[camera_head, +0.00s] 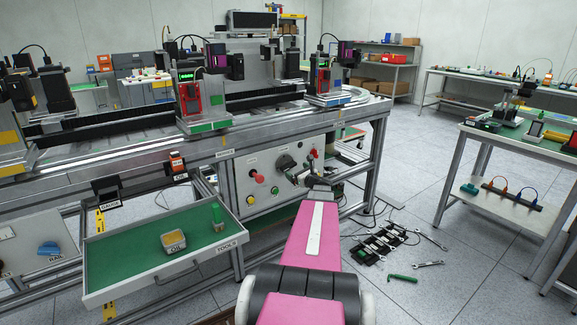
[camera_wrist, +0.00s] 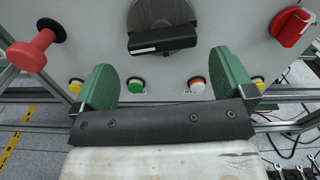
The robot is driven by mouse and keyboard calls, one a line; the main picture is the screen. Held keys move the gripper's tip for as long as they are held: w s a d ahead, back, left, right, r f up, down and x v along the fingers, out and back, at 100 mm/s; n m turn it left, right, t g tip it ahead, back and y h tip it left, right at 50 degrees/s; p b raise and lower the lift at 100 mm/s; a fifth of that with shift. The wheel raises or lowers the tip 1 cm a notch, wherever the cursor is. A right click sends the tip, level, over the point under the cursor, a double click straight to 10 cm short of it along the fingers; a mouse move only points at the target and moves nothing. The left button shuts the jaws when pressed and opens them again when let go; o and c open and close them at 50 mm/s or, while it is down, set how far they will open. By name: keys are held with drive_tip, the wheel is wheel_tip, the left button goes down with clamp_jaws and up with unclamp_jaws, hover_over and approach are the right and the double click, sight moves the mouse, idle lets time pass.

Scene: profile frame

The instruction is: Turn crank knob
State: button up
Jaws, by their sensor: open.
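My gripper (camera_wrist: 167,82) is open, with its two green finger pads spread wide and nothing between them. It points at the light grey control panel (camera_wrist: 230,40). A black bar handle on a round grey disc (camera_wrist: 160,14) is on the panel just beyond the pads, apart from them. A red spool-shaped knob (camera_wrist: 34,50) sticks out at the upper left, outside the left pad. In the head view the red knob (camera_head: 257,177) is left of the dark rotary handle (camera_head: 287,163), and my gripper (camera_head: 316,184) partly hides the panel's right side.
A red rotary switch (camera_wrist: 292,26) is at the upper right. Green (camera_wrist: 135,85) and white-orange (camera_wrist: 197,84) push buttons sit below the handle, near the pads. An open green drawer (camera_head: 130,262) juts out at left. Tools (camera_head: 380,242) lie on the floor at right.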

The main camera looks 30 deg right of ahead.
sight(290, 166)
drive_tip(key=w, duration=0.7)
drive_tip(key=shift+w+a, duration=0.25)
drive_tip(key=c, duration=0.6)
